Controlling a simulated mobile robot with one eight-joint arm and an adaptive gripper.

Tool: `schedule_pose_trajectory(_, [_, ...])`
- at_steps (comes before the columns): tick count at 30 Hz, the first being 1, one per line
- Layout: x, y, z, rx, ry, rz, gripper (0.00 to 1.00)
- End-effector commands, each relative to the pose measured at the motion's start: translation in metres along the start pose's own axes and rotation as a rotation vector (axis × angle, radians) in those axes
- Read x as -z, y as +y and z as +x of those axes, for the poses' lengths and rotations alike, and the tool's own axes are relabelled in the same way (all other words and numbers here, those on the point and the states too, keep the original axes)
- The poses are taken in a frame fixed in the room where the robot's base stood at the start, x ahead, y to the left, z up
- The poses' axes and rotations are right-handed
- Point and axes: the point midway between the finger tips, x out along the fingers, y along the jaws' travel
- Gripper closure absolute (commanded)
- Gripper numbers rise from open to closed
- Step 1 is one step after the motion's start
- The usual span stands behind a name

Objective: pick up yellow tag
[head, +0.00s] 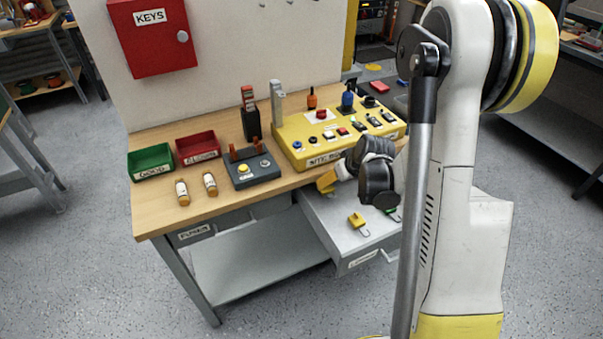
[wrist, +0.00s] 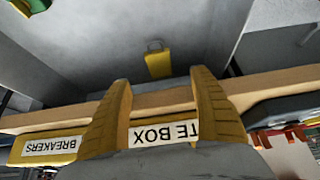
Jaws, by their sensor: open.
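The yellow tag (head: 357,219) lies in the open drawer (head: 335,228) below the right part of the bench. It has a grey loop at one end, and it also shows in the wrist view (wrist: 158,65). My gripper (head: 327,182) is at the bench's front edge, beside the drawer in the head view. In the wrist view its yellow fingers (wrist: 161,77) are apart with nothing between them. The tag appears beyond the fingertips, roughly centred between them, and I see no contact.
A green item (wrist: 33,4) lies in the drawer, mostly cut off. The wooden bench edge (wrist: 160,102) crosses behind my fingers.

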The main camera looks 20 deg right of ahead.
Motion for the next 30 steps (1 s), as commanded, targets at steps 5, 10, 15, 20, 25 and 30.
schedule_pose_trajectory(5, [-0.002, 0.000, 0.025, 0.001, 0.000, 0.000, 0.28])
schedule_pose_trajectory(10, [-0.001, 0.000, 0.051, 0.001, 0.000, 0.000, 0.28])
schedule_pose_trajectory(15, [-0.001, 0.000, 0.064, 0.001, 0.000, 0.000, 0.28])
schedule_pose_trajectory(20, [-0.002, 0.000, 0.090, 0.001, 0.000, 0.000, 0.28])
schedule_pose_trajectory(25, [-0.001, 0.000, 0.108, 0.000, 0.000, 0.000, 0.28])
schedule_pose_trajectory(30, [0.000, 0.000, 0.106, 0.000, 0.000, 0.001, 0.28])
